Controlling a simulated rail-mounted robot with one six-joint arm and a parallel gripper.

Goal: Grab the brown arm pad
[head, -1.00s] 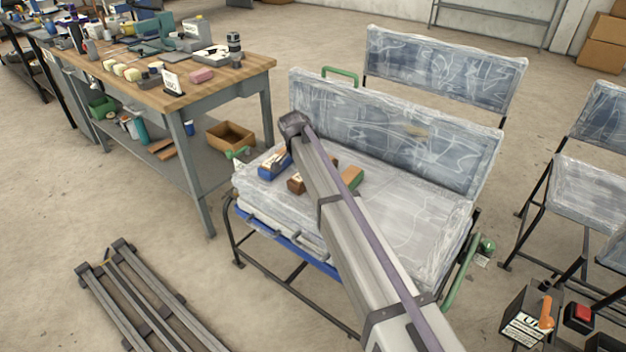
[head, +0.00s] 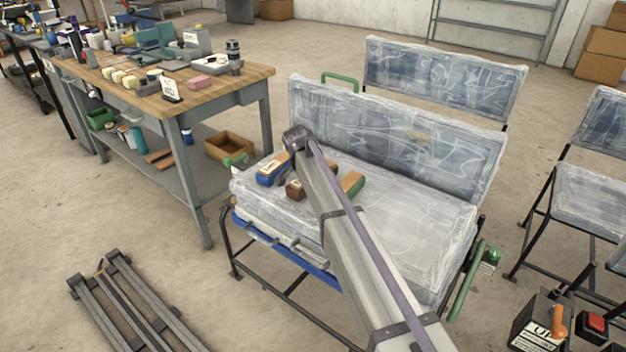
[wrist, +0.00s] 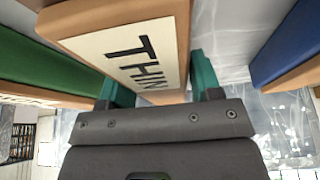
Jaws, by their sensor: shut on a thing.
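The brown arm pad (head: 295,189) lies on the plastic-wrapped bench seat, between a blue pad (head: 272,169) and a green pad (head: 351,184); my arm partly covers it. In the wrist view my gripper (wrist: 157,80) has its teal fingers on either side of a tan-edged pad with a cream label reading "THIN" (wrist: 130,45), which by its place between the others is the brown arm pad. The jaws are shut on it. In the wrist view the green pad (wrist: 45,65) is at left and the blue pad (wrist: 290,45) at right. My gripper is hidden behind my arm in the head view.
The wrapped backrest (head: 400,135) rises behind the pads. A workbench (head: 150,95) with clutter stands at left. Dark rails (head: 130,310) lie on the floor at lower left. Wrapped seats (head: 590,200) stand at right. The seat's right part is clear.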

